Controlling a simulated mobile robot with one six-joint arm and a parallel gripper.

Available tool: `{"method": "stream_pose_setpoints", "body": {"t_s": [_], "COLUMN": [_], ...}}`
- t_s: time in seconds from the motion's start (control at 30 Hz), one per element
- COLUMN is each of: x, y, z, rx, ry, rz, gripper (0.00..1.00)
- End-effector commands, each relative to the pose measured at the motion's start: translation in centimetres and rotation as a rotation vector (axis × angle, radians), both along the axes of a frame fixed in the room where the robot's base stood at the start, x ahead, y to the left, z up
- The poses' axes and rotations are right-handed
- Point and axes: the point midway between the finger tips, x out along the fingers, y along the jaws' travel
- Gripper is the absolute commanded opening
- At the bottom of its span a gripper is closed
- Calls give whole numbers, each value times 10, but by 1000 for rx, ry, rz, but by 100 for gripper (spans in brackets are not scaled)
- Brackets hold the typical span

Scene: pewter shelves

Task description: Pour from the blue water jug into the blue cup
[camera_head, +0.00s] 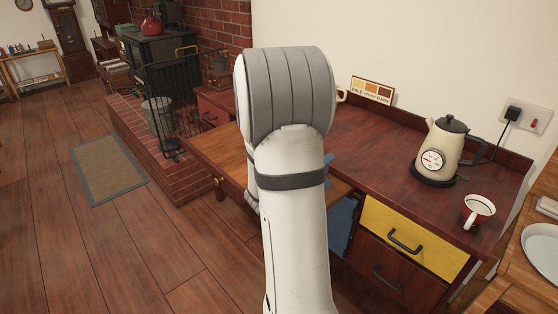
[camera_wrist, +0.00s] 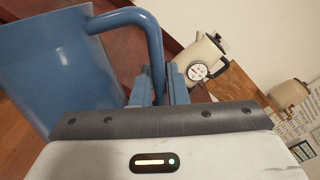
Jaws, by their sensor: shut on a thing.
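The blue water jug (camera_wrist: 60,70) fills the left of the wrist view, tilted in that picture, with its curved handle to the right. My gripper (camera_wrist: 160,88) is shut on the jug's handle. In the head view my own arm hides the gripper and most of what lies behind it. A small blue piece shows just right of the arm, and I cannot tell what it belongs to. I cannot make out the blue cup in either view. The jug's contents are hidden too.
A cream kettle (camera_head: 441,150) stands on the dark red counter (camera_head: 400,160), with a red and white mug (camera_head: 479,211) in front of it. A wooden surface (camera_head: 215,155) lies left of my arm.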

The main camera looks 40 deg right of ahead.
Motion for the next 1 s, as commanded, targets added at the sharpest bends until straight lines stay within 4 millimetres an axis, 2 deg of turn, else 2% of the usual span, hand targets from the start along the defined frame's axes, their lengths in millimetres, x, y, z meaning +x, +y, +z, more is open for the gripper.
{"method": "stream_pose_setpoints", "body": {"t_s": [1.0], "x": [7], "y": [1], "z": [6], "rx": [-11], "ry": [86], "rz": [1], "gripper": [0]}}
